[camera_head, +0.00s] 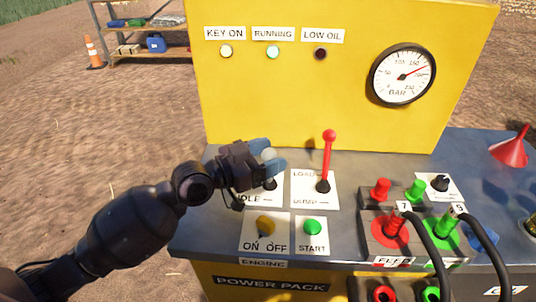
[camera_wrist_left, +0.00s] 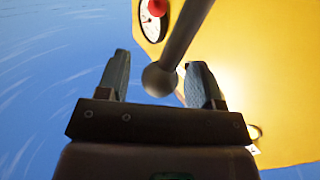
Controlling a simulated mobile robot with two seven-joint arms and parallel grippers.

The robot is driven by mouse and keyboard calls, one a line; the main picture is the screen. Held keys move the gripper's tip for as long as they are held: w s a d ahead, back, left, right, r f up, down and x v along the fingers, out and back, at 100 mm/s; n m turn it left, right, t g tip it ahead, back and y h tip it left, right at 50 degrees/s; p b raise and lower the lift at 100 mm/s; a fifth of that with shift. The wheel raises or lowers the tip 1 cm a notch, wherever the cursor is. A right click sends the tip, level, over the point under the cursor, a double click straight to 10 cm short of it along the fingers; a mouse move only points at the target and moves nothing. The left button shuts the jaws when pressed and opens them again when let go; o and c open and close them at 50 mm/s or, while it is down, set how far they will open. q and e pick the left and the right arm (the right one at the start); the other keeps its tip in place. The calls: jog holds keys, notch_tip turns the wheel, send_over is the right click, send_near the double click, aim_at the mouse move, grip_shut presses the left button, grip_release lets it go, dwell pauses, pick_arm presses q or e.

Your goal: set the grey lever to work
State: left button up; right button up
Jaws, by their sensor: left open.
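The grey lever stands on the power pack's top panel, behind a label reading "IDLE" in part. Its grey ball knob (camera_head: 269,154) shows between the blue-grey fingers of my left gripper (camera_head: 268,157), and its dark base (camera_head: 270,185) shows below. In the left wrist view the grey knob (camera_wrist_left: 160,80) and its shaft sit between the two open fingers (camera_wrist_left: 160,70), with visible gaps on both sides. The gripper is open around the knob. Part of the lever and label is hidden by the gripper. My right gripper is not in view.
A red-knobbed lever (camera_head: 328,150) stands close to the right, at the LOAD/DUMP label. Behind rises the yellow panel (camera_head: 300,105) with the pressure gauge (camera_head: 402,76). Hoses (camera_head: 432,245) are at right.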

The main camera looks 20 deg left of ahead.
pick_arm(q)
jog(key=shift+c, duration=0.2)
grip_shut()
jog(key=shift+w+a+r+p, duration=0.15)
jog(key=shift+w+r+p, duration=0.15)
jog(key=shift+r+p, duration=0.1)
jog(key=shift+w+a+r+n+g+y+p, duration=0.1)
jog(key=shift+w+r+n+g+y+p, duration=0.1)
jog(key=shift+w+n+p, duration=0.15)
jog(key=shift+w+a+r+n+g+y+p, duration=0.1)
jog(key=shift+w+n+g+p, duration=0.15)
jog(key=shift+w+n, duration=0.1)
jog(key=w+n+g, duration=0.1)
jog(key=w, duration=0.1)
jog(key=w+a+n+g, duration=0.1)
jog(key=w+f+n+g+y+p, duration=0.1)
jog(key=w, duration=0.1)
jog(key=shift+w+a+f+n, duration=0.1)
jog(key=shift+w+a+n, duration=0.2)
jog(key=shift+n, duration=0.1)
